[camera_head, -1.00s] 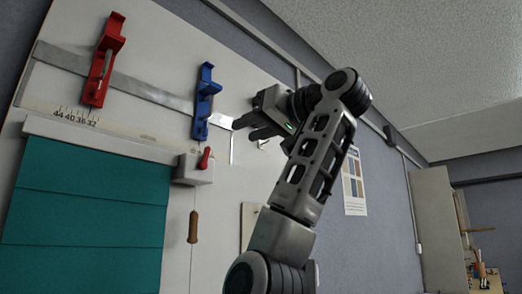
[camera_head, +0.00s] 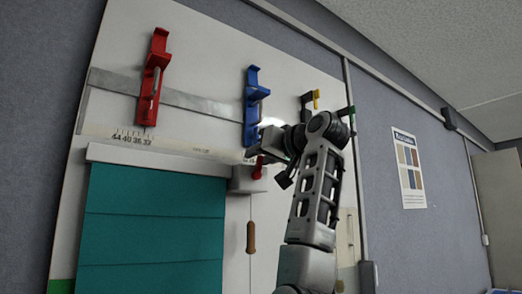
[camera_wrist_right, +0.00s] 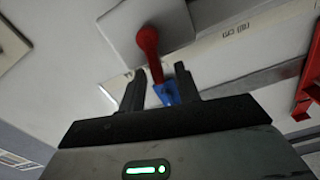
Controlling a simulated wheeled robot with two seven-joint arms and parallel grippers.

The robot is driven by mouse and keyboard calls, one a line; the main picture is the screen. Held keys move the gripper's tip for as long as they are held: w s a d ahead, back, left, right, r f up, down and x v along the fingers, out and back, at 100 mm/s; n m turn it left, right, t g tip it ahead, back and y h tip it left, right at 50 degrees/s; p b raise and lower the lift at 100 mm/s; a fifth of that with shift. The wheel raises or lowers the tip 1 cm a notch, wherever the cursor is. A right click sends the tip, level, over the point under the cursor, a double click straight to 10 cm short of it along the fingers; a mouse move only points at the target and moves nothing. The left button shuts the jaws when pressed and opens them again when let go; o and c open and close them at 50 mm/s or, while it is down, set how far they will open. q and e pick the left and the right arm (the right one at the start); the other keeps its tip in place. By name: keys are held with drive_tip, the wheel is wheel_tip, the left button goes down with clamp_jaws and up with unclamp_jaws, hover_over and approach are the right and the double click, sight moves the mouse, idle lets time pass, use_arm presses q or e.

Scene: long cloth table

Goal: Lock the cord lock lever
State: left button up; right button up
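The cord lock is a pale box (camera_head: 247,182) with a small red lever (camera_head: 258,169), on the board right of the teal blind (camera_head: 150,225). A cord runs down from it to a brown wooden pull (camera_head: 251,237). My right gripper (camera_head: 264,150) is just above the lever, partly hidden by its own wrist. In the right wrist view, the fingers of my gripper (camera_wrist_right: 160,70) are apart. The red lever (camera_wrist_right: 149,45) reaches down from the pale box (camera_wrist_right: 120,28) into the gap between the fingertips; contact is unclear. My left gripper is out of view.
A blue bracket (camera_head: 253,105) is mounted close above my right gripper, and a red bracket (camera_head: 152,80) farther left. A metal strip (camera_head: 200,100) crosses the board. A black and yellow fitting (camera_head: 310,103) is at right.

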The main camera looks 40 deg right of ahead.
drive_tip(key=shift+w, duration=0.15)
clamp_jaws()
drive_tip(key=n, duration=0.1)
drive_tip(key=a+n, duration=0.1)
drive_tip(key=shift+r+n, duration=0.1)
drive_tip(key=shift+n, duration=0.3)
unclamp_jaws()
